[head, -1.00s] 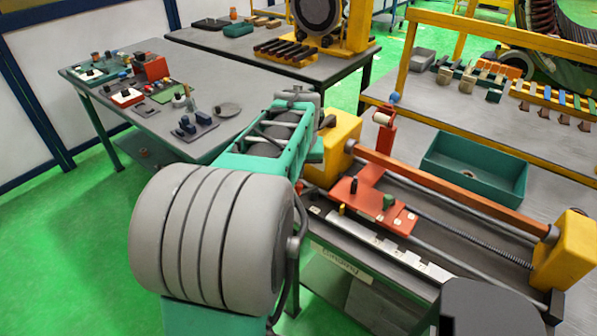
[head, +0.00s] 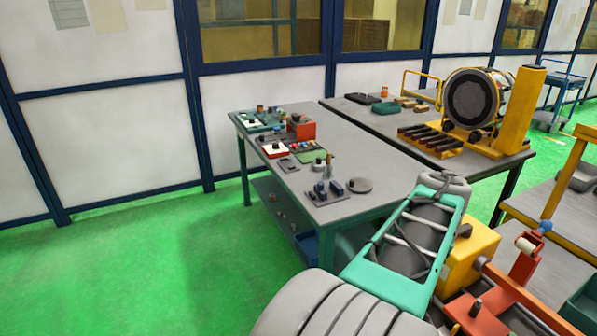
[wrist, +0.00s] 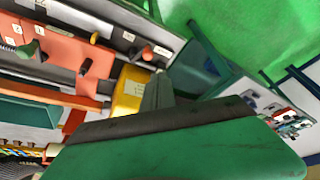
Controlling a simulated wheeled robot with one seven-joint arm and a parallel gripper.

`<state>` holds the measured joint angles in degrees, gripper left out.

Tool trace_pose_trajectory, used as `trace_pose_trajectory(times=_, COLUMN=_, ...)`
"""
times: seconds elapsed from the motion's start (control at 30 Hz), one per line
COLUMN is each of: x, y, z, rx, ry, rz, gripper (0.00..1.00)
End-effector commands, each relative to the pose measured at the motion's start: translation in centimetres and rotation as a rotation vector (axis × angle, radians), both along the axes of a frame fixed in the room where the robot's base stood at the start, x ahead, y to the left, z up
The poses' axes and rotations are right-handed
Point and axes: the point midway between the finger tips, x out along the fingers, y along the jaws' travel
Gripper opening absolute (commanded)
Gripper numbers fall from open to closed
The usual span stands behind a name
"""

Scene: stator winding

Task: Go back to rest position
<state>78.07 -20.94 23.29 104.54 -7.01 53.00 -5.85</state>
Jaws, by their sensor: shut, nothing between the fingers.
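My gripper (wrist: 158,92) shows in the wrist view as grey fingers, shut and empty, beyond a broad green part with a dark edge that fills the lower middle and hides what is behind it. It is apart from the winding machine, whose yellow block (wrist: 128,92) and orange carriage (wrist: 62,55) lie to its left in the picture. There the machine's yellow block (head: 470,255) and orange carriage (head: 475,315) are at the lower right.
Behind is a table (head: 345,215) with several small parts. A second table (head: 400,120) carries a round stator (head: 472,98). Green floor (head: 130,270) is clear at left.

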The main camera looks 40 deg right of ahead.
Motion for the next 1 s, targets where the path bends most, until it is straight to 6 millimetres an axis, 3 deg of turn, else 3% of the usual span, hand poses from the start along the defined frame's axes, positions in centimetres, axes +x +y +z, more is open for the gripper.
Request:
trace_pose_trajectory(times=0.07, x=4.2, y=2.7, z=0.0, rx=0.001, ry=0.001, rz=0.102, gripper=0.00)
trace_pose_trajectory(times=0.17, x=10.5, y=8.5, z=-0.2, rx=0.004, ry=0.003, rz=0.279, gripper=0.00)
trace_pose_trajectory(times=0.2, x=12.7, y=11.3, z=-0.4, rx=0.006, ry=0.005, rz=0.357, gripper=0.00)
trace_pose_trajectory(times=0.3, x=16.8, y=18.9, z=-0.9, rx=0.009, ry=0.010, rz=0.551, gripper=0.00)
trace_pose_trajectory(times=0.43, x=19.2, y=28.9, z=-1.9, rx=0.010, ry=0.017, rz=0.802, gripper=0.00)
trace_pose_trajectory(times=0.5, x=19.2, y=33.7, z=-2.6, rx=0.011, ry=0.021, rz=0.928, gripper=0.00)
trace_pose_trajectory(times=0.6, x=18.3, y=38.8, z=-3.4, rx=0.010, ry=0.026, rz=1.068, gripper=0.00)
trace_pose_trajectory(times=0.73, x=17.3, y=41.8, z=-4.1, rx=0.009, ry=0.031, rz=1.161, gripper=0.00)
trace_pose_trajectory(times=1.0, x=17.2, y=42.2, z=-4.2, rx=0.010, ry=0.032, rz=1.174, gripper=0.00)
